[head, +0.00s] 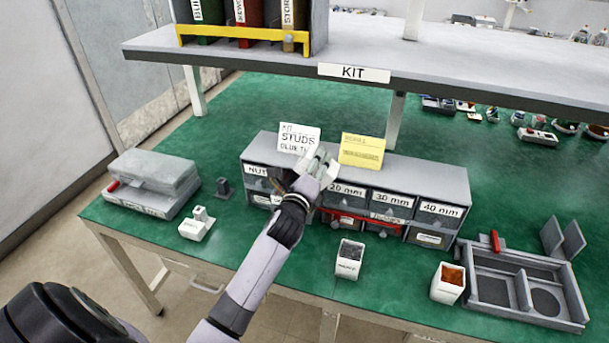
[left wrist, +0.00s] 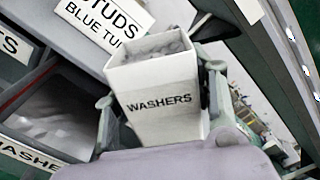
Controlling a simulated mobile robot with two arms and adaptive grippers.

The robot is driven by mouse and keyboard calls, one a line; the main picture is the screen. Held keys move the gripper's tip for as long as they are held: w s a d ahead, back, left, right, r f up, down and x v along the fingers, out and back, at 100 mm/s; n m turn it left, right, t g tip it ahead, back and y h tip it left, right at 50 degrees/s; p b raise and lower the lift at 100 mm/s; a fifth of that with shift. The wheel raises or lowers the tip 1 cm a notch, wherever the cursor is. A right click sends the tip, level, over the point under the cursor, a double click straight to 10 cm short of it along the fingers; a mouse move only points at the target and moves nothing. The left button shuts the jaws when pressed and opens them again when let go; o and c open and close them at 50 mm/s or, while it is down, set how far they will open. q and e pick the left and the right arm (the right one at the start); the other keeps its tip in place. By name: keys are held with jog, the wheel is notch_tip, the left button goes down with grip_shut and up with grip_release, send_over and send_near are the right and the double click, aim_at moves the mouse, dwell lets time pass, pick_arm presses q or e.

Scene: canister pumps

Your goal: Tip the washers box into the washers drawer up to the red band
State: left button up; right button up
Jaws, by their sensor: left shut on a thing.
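The washers box (left wrist: 160,105), white with a black WASHERS label, is held between the fingers of my left gripper (head: 315,172). Grey contents show at its open top in the left wrist view. The gripper is above the left front of the drawer cabinet (head: 430,172). The washers drawer (left wrist: 28,155) is pulled open at the left of the left wrist view, beside the box, with its label partly cut off. A pale grey patch shows inside it. In the head view my arm and hand hide most of this drawer. My right gripper is not seen.
A STUDS card (head: 298,138) and a yellow note (head: 362,151) stand on the cabinet. A small white box of dark pieces (head: 348,262), an orange-filled box (head: 447,286) and a grey tray (head: 495,259) are in front and right. A shelf (head: 270,62) overhangs behind.

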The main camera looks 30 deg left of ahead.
pick_arm(q)
jog(key=shift+r, duration=0.2)
jog(key=shift+r+n+p, duration=0.2)
jog(key=shift+n+p, duration=0.2)
jog(key=shift+n, duration=0.2)
jog(key=shift+a, duration=0.1)
dwell(0.4)
dwell(1.2)
jog(key=shift+r+n+p, duration=0.3)
jog(key=shift+n+p, duration=0.2)
jog(key=shift+n, duration=0.4)
dwell(0.7)
jog(key=shift+s+a+r+n+p, duration=0.15)
jog(key=shift+r+n+p, duration=0.15)
jog(key=shift+n, duration=0.25)
jog(key=shift+w+a+r+n+p, duration=0.1)
jog(key=shift+r+n+p, duration=0.05)
jog(key=shift+n+p, duration=0.35)
dwell(2.9)
